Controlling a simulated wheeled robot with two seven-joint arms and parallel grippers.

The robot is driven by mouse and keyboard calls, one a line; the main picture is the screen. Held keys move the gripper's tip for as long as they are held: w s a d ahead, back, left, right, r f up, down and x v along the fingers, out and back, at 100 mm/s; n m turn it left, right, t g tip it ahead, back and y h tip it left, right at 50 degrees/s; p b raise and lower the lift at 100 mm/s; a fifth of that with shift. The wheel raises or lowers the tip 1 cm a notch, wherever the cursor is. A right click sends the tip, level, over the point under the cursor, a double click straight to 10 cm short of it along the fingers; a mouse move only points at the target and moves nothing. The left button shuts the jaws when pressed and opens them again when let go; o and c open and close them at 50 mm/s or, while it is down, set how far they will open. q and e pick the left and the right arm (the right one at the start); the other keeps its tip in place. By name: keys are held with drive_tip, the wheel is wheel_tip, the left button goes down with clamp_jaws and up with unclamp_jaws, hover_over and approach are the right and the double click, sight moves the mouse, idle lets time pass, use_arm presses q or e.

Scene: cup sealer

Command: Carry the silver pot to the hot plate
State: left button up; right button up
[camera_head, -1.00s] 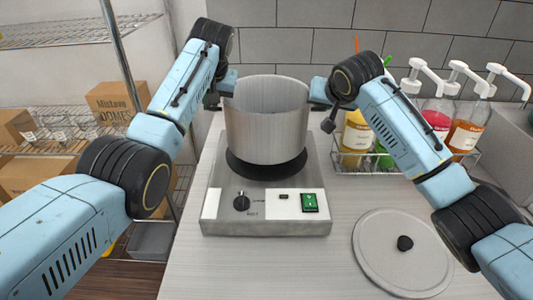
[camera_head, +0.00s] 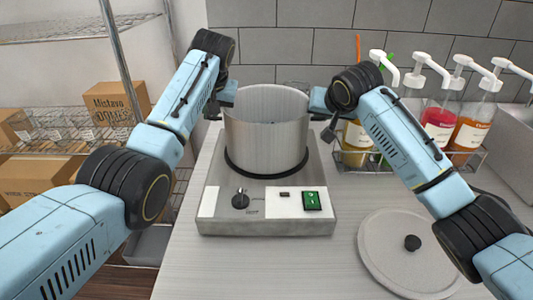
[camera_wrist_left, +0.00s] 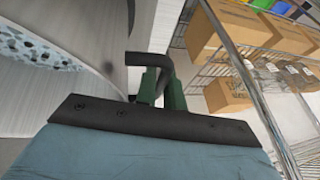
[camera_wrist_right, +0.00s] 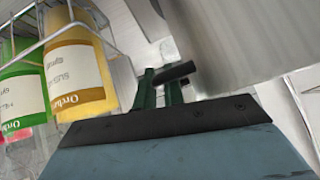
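The silver pot (camera_head: 265,140) is upright over the round black heating disc of the hot plate (camera_head: 215,215) and appears to rest on it. A dark rim of the disc shows around its base. My left gripper (camera_head: 228,92) is at the pot's left handle; in the left wrist view (camera_wrist_left: 158,85) its green fingers are shut on the dark handle (camera_wrist_left: 150,58). My right gripper (camera_head: 318,98) is at the right side; in the right wrist view (camera_wrist_right: 160,88) its fingers are shut on the other handle (camera_wrist_right: 175,72). The fingertips are small in the head view.
A round grey lid (camera_head: 385,255) with a black knob lies on the counter (camera_head: 290,270) at front right. A wire rack (camera_head: 380,165) of pump bottles stands right of the hot plate. Wire shelves with cardboard boxes (camera_head: 115,102) are at left. A tiled wall closes the back.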

use_arm(q)
drive_tip(key=o, duration=0.4)
drive_tip(key=shift+s, duration=0.1)
use_arm(e)
drive_tip(key=o, duration=0.4)
drive_tip(key=shift+s+r, duration=0.1)
drive_tip(key=shift+o, duration=0.2)
use_arm(q)
drive_tip(key=v, duration=1.2)
drive_tip(key=shift+a, duration=0.1)
use_arm(e)
drive_tip(key=v, duration=1.2)
